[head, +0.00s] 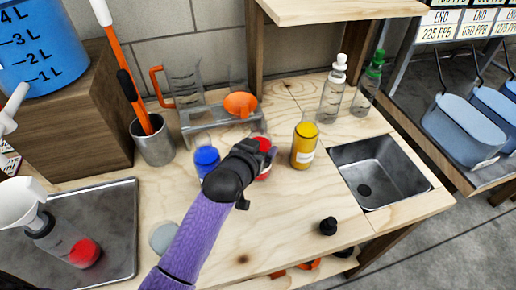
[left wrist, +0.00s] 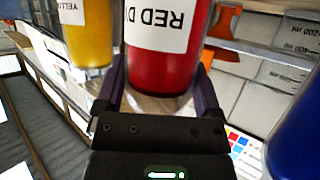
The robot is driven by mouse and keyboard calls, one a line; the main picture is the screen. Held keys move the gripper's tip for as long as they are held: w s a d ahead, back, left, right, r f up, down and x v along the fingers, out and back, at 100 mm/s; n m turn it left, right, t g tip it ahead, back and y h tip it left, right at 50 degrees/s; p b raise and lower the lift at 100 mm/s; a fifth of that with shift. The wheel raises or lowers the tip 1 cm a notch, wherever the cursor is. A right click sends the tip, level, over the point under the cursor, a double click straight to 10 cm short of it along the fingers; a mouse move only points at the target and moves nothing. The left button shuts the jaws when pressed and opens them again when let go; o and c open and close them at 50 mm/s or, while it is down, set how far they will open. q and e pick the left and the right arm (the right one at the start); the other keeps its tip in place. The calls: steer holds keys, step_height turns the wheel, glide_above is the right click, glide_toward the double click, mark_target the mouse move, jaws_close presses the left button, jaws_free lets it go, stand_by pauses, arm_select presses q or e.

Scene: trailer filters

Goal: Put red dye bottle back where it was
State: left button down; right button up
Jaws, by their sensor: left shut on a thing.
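The red dye bottle (head: 265,172) is between the blue and yellow bottles on the wooden bench, mostly hidden by my left gripper (head: 256,150). In the left wrist view, the red dye bottle (left wrist: 165,72) stands between the two fingers, its label partly in view. My left gripper is shut on it. Whether its base touches the bench is hard to tell. The blue bottle (head: 206,160) is just left of it and the yellow bottle (head: 304,146) just right. My right gripper is not in view.
A clear rack with an orange funnel (head: 240,104) stands behind. A sink (head: 380,170) is at the right, with a black cap (head: 328,226) in front. A metal tray (head: 115,215) at left holds a clear bottle with red in it (head: 70,246). Two squeeze bottles (head: 333,95) stand at the back.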

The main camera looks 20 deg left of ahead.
arm_select(q)
steer(key=shift+f, duration=0.1)
jaws_free()
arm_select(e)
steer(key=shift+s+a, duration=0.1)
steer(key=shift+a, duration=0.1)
arm_select(q)
steer(key=p+v, duration=0.4)
steer(key=v, duration=0.8)
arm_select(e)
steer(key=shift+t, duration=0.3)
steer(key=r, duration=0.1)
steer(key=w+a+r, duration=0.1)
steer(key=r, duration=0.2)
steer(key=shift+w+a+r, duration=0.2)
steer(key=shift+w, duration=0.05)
arm_select(q)
steer(key=shift+r+p, duration=0.25)
steer(key=shift+p, duration=0.05)
